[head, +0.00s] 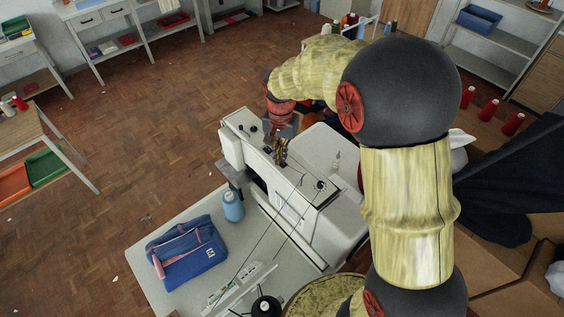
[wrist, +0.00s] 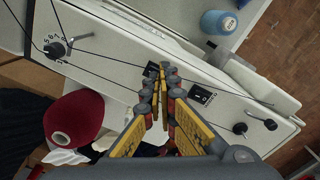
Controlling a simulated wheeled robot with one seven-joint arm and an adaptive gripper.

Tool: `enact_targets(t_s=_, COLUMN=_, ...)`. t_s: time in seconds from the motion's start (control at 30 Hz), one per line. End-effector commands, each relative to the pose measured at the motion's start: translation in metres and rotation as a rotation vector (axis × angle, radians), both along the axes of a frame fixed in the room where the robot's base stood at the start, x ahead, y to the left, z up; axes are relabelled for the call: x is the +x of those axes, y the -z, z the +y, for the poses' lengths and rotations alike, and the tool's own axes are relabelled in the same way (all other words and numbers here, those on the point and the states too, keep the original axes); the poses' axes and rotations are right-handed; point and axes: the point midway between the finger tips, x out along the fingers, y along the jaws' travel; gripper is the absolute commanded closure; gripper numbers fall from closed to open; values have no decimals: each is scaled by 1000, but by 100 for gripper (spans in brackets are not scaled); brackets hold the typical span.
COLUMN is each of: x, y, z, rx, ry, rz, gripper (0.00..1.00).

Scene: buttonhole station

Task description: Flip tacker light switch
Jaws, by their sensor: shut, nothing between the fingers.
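The tacker is a white sewing machine (head: 290,180) on a pale table in the head view. Its white body (wrist: 110,50) runs diagonally across the wrist view. A small black switch plate with white marks (wrist: 202,95) sits on the body, right of my fingers; I cannot tell for sure that it is the light switch. My gripper (wrist: 168,72) is shut and empty, its fingertips over the body beside another small dark part (wrist: 151,69). I cannot tell whether they touch it. In the head view my gripper (head: 280,150) is small, above the machine's head.
A numbered dial (wrist: 55,49) and a black knob (wrist: 270,124) stick out of the body, with threads crossing it. A maroon thread cone (wrist: 73,121) stands near my gripper.

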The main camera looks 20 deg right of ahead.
Motion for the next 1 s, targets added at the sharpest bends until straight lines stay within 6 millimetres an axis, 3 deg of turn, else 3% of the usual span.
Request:
enact_targets(t_s=0.43, x=-1, y=1, z=0, rx=0, ry=0, rz=3, gripper=100)
enact_targets(t_s=1.0, x=0, y=-41, z=0, rx=0, ry=0, rz=0, gripper=100)
